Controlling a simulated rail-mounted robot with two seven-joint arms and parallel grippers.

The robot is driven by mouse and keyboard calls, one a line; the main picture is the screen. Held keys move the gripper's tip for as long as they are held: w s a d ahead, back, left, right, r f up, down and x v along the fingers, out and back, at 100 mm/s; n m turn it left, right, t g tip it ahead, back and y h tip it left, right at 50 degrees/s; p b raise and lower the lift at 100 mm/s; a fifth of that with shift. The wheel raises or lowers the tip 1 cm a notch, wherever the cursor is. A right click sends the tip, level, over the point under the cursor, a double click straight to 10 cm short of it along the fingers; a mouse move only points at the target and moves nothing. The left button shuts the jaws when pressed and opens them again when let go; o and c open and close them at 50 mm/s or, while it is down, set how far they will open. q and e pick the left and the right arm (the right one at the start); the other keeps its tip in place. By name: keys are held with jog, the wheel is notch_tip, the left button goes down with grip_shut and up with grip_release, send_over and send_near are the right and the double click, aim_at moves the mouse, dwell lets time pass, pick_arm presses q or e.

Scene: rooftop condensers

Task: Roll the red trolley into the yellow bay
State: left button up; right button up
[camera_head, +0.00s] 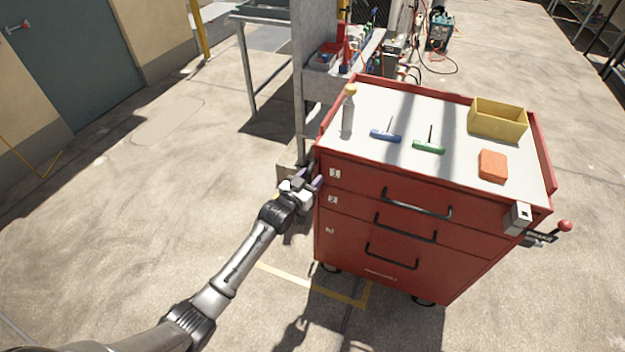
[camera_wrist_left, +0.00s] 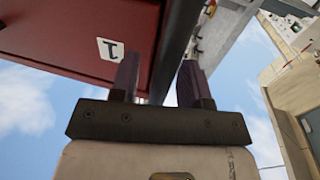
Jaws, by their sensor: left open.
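The red trolley (camera_head: 410,225) stands right of centre in the head view, with drawers labelled 1, 2 and 3 and black handles. Its left front corner also shows in the left wrist view (camera_wrist_left: 70,35). The yellow bay line (camera_head: 310,286) is painted on the floor in front of the trolley and turns a corner near its front wheels; the rest is hidden. My left gripper (camera_head: 309,181) is at the trolley's left front edge, level with drawer 1. In the left wrist view its fingers (camera_wrist_left: 158,82) are apart, with the trolley's dark edge between or just beyond them; contact is unclear. My right gripper is not visible.
On the trolley top are a yellow bin (camera_head: 497,119), an orange block (camera_head: 493,165), a blue tool (camera_head: 386,136), a green tool (camera_head: 429,147) and a bottle (camera_head: 348,108). A red-knobbed lever (camera_head: 565,226) sticks out at right. A metal bench (camera_head: 300,75) stands behind. Floor at left is clear.

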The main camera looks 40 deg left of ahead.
pick_arm(q)
jog(key=shift+w, duration=0.5)
grip_shut()
dwell(0.5)
